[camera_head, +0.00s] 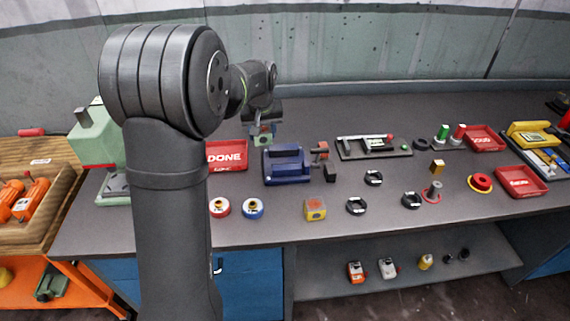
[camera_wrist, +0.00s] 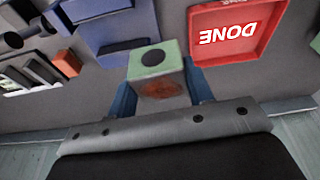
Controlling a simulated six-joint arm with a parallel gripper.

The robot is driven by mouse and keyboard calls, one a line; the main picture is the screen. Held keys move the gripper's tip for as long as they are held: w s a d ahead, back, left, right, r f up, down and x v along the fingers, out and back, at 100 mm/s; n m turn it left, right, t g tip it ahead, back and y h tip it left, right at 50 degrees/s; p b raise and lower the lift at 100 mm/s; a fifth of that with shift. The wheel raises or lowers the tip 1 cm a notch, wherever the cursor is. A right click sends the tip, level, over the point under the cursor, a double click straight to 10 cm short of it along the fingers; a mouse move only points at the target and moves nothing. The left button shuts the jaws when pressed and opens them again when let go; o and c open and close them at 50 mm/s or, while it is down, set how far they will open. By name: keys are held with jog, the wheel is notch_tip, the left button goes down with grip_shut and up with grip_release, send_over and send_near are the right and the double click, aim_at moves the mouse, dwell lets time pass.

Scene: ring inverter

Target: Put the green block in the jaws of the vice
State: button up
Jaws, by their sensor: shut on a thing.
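The green block (camera_wrist: 152,54) has a dark round spot on its pale green face and a dull red round spot on another face. My gripper (camera_wrist: 162,88) is shut on it, one blue finger on each side. In the head view the block (camera_head: 263,141) hangs under my gripper (camera_head: 263,130), to the left of the blue vice's rear part and apart from it. The blue vice (camera_head: 287,167) stands on the workbench. It also shows at the upper left in the wrist view (camera_wrist: 93,8), and part of it is cut off there.
The red DONE tray (camera_head: 227,155) is left of the vice and shows at the upper right in the wrist view (camera_wrist: 238,32). A red-and-grey part (camera_head: 320,152) and a dark block (camera_head: 330,173) stand close to the vice's right. A yellow block (camera_head: 315,209) is in front.

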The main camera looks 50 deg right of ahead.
send_over(285, 161)
jog(key=a, duration=0.1)
jog(key=shift+m, duration=0.4)
jog(key=f, duration=0.9)
jog(key=shift+s+d, duration=0.1)
jog(key=shift+s, duration=0.25)
jog(key=shift+f, duration=0.1)
jog(key=shift+f, duration=0.1)
jog(key=o, duration=1.4)
